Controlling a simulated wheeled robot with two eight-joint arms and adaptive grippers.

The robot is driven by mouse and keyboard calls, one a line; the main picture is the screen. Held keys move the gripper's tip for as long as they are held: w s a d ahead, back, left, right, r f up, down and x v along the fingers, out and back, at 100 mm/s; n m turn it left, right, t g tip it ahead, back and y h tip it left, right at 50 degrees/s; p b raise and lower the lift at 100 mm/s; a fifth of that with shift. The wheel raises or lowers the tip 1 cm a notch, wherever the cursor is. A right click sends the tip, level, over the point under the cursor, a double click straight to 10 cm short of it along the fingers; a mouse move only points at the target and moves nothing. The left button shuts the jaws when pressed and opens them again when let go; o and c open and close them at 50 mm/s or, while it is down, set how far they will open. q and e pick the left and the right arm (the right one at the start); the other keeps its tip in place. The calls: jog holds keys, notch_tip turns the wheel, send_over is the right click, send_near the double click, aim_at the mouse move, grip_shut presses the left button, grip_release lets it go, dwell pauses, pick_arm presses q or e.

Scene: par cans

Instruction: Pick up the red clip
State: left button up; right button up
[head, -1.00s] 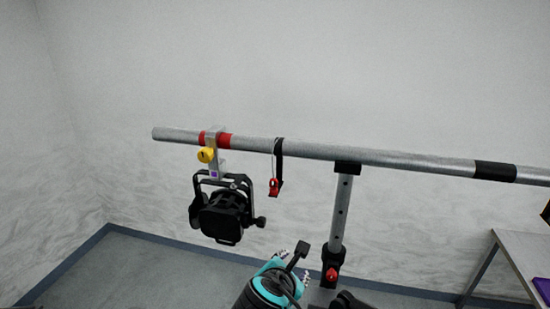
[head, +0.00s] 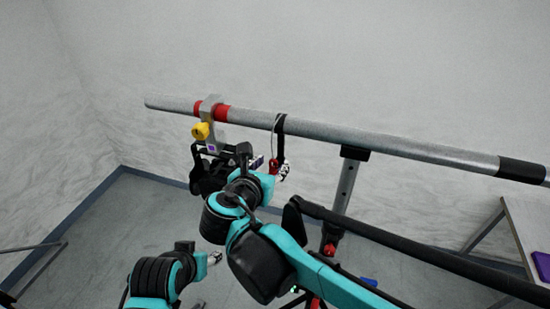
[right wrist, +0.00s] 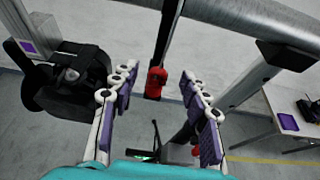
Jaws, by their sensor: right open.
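The red clip (head: 273,168) hangs by a thin cable beside a black strap on the metal pipe (head: 350,138). In the right wrist view the red clip (right wrist: 156,83) hangs at the end of the black strap, between the fingertips in the picture. My right gripper (head: 270,166) is open around the clip's place, with a finger to either side; in the right wrist view the gripper (right wrist: 160,78) shows nothing clamped, and I cannot tell whether it touches the clip. My left gripper (head: 213,258) is low at the left, away from the clip; its opening is unclear.
A black lamp (head: 207,172) hangs from the pipe by a clamp with a yellow knob (head: 201,131), close left of my right gripper. A stand post (head: 346,188) holds the pipe on the right. A table (head: 520,218) stands at the far right.

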jog(key=x, duration=0.3)
jog(key=p+x, duration=0.1)
jog(key=x, duration=0.2)
jog(key=shift+w+f, duration=0.25)
jog(key=shift+f, duration=0.1)
jog(key=shift+s+a, duration=0.1)
jog(key=shift+s, duration=0.15)
jog(key=shift+w, duration=0.1)
grip_shut()
